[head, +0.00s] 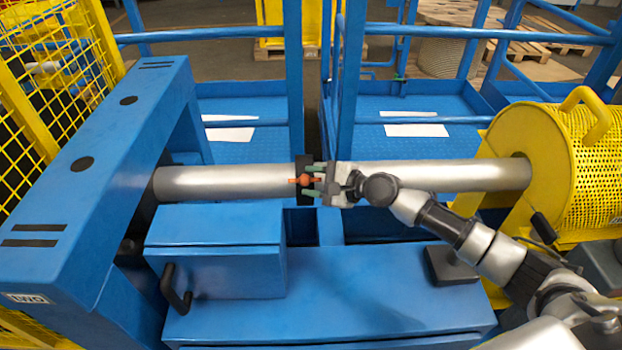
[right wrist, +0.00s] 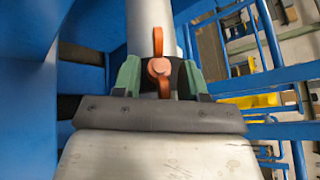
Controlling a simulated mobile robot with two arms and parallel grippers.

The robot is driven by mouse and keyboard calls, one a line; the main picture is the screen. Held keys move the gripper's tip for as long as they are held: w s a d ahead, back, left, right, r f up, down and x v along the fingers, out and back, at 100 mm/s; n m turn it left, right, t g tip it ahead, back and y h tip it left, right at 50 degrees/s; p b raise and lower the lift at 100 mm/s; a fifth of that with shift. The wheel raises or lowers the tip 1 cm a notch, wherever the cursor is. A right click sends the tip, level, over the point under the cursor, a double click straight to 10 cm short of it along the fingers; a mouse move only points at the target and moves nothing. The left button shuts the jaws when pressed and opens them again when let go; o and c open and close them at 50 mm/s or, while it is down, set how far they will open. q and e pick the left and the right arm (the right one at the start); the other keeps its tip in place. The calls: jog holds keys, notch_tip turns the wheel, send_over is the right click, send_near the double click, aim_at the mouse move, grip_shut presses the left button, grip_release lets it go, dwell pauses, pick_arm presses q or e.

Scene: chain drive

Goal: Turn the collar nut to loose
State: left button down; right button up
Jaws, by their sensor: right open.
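The orange collar nut (head: 305,181) sits on a black collar (head: 300,162) around the silver shaft (head: 230,182). In the right wrist view the nut (right wrist: 159,67) has a round hub with a wing above and a wing below, its bar in line with the shaft. My right gripper (head: 313,181) is open, with its green fingertips on either side of the nut. In the right wrist view my gripper (right wrist: 160,78) shows gaps between each finger and the nut's hub. The nut's lower end is partly hidden by the gripper body. My left gripper is not in view.
A blue frame (head: 110,120) stands at the left end of the shaft and a yellow perforated guard (head: 585,170) at the right end. Below are a blue box with a black handle (head: 220,250) and a blue bench (head: 350,290). Blue railings (head: 480,32) run behind.

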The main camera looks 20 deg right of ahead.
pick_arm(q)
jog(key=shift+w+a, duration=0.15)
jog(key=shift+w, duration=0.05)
pick_arm(e)
jog(key=shift+w+a+f, duration=0.1)
jog(key=shift+w+a, duration=0.15)
jog(key=c, duration=0.7)
jog(key=shift+o, duration=0.2)
